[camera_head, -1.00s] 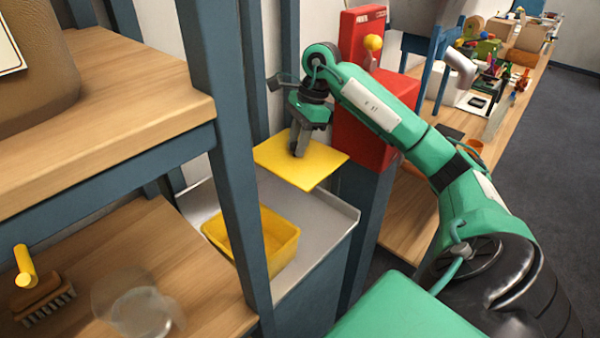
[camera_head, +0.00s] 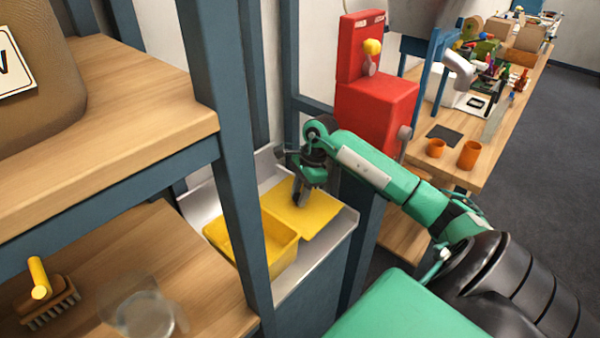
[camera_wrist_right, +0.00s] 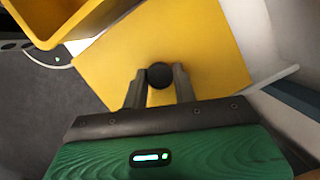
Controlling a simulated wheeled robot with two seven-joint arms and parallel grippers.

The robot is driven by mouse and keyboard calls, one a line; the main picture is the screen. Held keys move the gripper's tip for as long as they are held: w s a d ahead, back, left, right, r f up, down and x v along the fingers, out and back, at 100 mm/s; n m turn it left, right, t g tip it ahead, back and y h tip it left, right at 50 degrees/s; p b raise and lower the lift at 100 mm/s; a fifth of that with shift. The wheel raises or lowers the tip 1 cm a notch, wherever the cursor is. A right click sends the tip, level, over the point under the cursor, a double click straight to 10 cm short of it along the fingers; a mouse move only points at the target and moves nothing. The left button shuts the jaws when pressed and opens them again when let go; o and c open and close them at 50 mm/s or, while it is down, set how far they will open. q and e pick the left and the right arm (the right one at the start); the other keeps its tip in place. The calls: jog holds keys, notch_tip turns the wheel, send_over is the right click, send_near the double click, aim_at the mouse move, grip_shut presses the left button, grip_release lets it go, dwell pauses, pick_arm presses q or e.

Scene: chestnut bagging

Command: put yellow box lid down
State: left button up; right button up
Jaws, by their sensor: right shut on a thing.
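The flat yellow box lid (camera_head: 318,213) is low over the grey metal surface, just right of the open yellow box (camera_head: 283,262). I cannot tell whether it touches the surface. My right gripper (camera_head: 298,200) is above the lid and shut on its round dark knob (camera_wrist_right: 160,75), which shows between the fingers in the right wrist view. The lid (camera_wrist_right: 205,50) and the box (camera_wrist_right: 60,22) also show there, with the box at upper left. My left gripper is not in view.
The grey metal surface (camera_head: 335,232) has a raised edge at the back. A blue post (camera_head: 240,190) stands in front of the box. A wooden shelf (camera_head: 120,110) is at left, with a brush (camera_head: 50,303) below. A red machine (camera_head: 375,108) stands behind.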

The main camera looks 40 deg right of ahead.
notch_tip(320, 180, down, 4)
jog(key=shift+f, duration=0.2)
jog(key=o, duration=0.8)
jog(key=shift+o, duration=1.1)
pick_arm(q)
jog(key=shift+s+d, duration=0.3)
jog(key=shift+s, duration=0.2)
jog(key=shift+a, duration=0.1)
